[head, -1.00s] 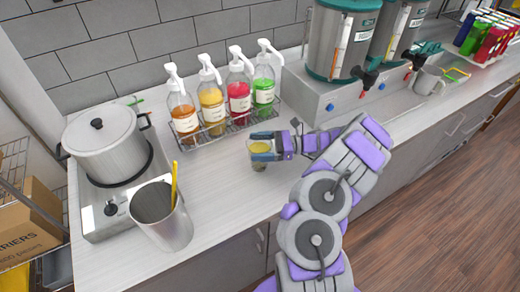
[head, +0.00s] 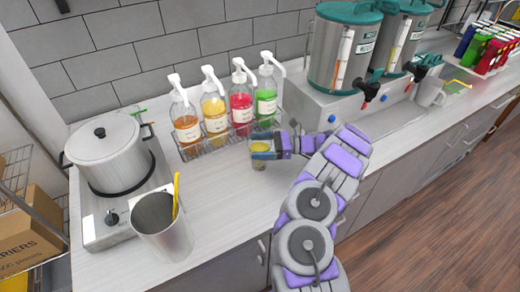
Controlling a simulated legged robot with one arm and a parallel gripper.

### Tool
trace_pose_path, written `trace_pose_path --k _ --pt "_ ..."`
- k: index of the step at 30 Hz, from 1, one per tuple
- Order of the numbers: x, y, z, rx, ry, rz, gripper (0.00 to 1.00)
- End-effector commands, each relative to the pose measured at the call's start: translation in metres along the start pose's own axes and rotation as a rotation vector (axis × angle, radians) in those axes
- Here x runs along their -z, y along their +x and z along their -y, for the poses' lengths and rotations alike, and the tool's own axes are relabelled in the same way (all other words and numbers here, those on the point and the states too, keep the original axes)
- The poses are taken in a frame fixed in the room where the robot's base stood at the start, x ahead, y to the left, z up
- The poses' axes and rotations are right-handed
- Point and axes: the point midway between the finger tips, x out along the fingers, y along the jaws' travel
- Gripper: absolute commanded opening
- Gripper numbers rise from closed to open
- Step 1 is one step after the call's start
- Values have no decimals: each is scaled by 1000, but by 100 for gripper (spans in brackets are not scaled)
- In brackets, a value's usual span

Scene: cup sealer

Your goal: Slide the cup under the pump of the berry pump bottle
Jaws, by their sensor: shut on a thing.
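The clear cup (head: 258,162) with something yellowish in it stands upright on the counter, just in front of the bottle rack. My gripper (head: 262,150) comes in from the right and is shut around the cup; its fingers hide part of the cup. The berry pump bottle (head: 241,102), with red-pink syrup and a white pump, stands in the wire rack (head: 193,151) behind and slightly left of the cup. The cup is in front of the red and green bottles, and I cannot tell whether it touches the rack.
Orange (head: 186,122), yellow (head: 215,112) and green (head: 266,95) pump bottles share the rack. A pot (head: 108,160) on a burner and a metal pitcher (head: 162,228) with a yellow utensil stand left. Dispensers (head: 342,50) stand right. The counter left of the cup is clear.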

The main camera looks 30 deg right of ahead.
Motion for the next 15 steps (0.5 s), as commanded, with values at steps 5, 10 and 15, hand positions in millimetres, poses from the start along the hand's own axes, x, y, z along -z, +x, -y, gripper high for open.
trace_pose_path --k 5,10,15 --pt "2 1 10 0 0 -5 46" --pt "1 2 19 0 -4 -5 46" --pt "3 2 28 3 0 -5 46"
